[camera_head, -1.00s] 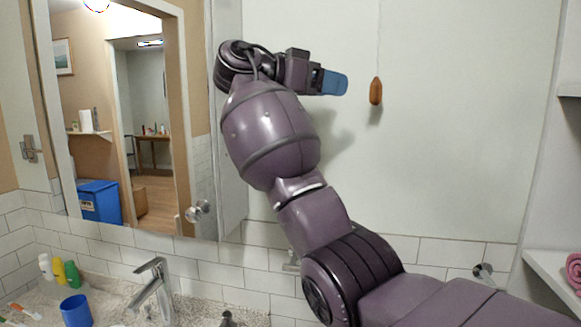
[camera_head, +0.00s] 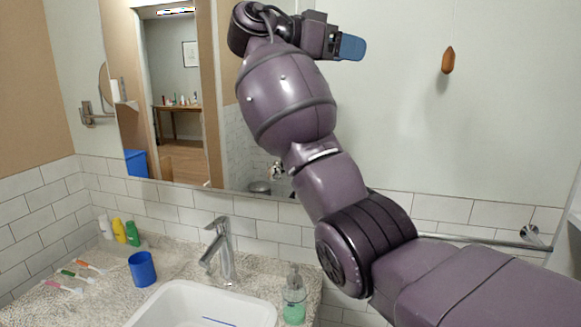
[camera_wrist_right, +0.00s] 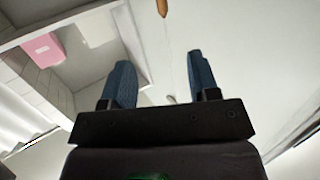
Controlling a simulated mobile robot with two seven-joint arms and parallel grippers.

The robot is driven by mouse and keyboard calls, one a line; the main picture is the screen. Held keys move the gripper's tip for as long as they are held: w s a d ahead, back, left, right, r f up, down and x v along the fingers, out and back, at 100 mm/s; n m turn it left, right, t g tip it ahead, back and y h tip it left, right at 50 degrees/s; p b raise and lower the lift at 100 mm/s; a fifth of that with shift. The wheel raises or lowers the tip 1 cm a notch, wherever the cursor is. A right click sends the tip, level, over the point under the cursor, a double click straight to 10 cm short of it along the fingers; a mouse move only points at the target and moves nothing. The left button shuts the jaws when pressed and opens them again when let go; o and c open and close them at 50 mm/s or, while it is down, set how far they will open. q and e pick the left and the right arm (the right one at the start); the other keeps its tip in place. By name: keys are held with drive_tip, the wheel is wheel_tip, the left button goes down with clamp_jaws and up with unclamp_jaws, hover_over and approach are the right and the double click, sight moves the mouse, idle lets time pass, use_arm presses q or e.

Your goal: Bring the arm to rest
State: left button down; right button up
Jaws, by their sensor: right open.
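My right arm comes in from the lower right in the head view and is raised in front of the mirror and wall. Its gripper (camera_head: 350,47) is at the top middle, with blue fingers pointing right. In the right wrist view the two blue fingers (camera_wrist_right: 158,78) stand apart with nothing between them. The gripper is open and empty. My left gripper is not in view.
A wooden pull (camera_head: 448,60) hangs on a cord right of the gripper. Below are a faucet (camera_head: 222,250), a sink (camera_head: 180,308), a soap dispenser (camera_head: 294,298) and a blue cup (camera_head: 142,269). A towel bar (camera_head: 470,239) runs along the right wall.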

drive_tip(key=w+d+f+n+y, duration=0.15)
drive_tip(key=d+f, duration=0.25)
drive_tip(key=f, duration=0.7)
drive_tip(key=w+d+f+n+y, duration=0.1)
drive_tip(key=d+f+n+y, duration=0.3)
drive_tip(key=f, duration=0.7)
drive_tip(key=s+d+f+n+y, duration=0.1)
drive_tip(key=s+d+f, duration=0.3)
drive_tip(key=f, duration=0.6)
drive_tip(key=s+d+f+n+y, duration=0.1)
drive_tip(key=s+d+f+n, duration=0.2)
drive_tip(key=f, duration=0.7)
drive_tip(key=s+d+f+n+y, duration=0.1)
drive_tip(key=s+d+f+y, duration=0.1)
drive_tip(key=s+f, duration=0.6)
drive_tip(key=s+d+f+n+y, duration=0.1)
drive_tip(key=s+d+f, duration=0.2)
drive_tip(key=s+f, duration=0.55)
drive_tip(key=s+a+n+g+y, duration=0.1)
drive_tip(key=s+n+y, duration=0.1)
drive_tip(key=s, duration=0.8)
drive_tip(key=s+a+n+y, duration=0.1)
drive_tip(key=s+a+y, duration=0.1)
drive_tip(key=s, duration=0.8)
drive_tip(key=w+f+t, duration=0.7)
drive_tip(key=f, duration=0.4)
drive_tip(key=shift+w+d+n+t+y, duration=0.25)
drive_tip(key=shift+n+t+y, duration=0.1)
drive_tip(key=shift+n+t, duration=0.1)
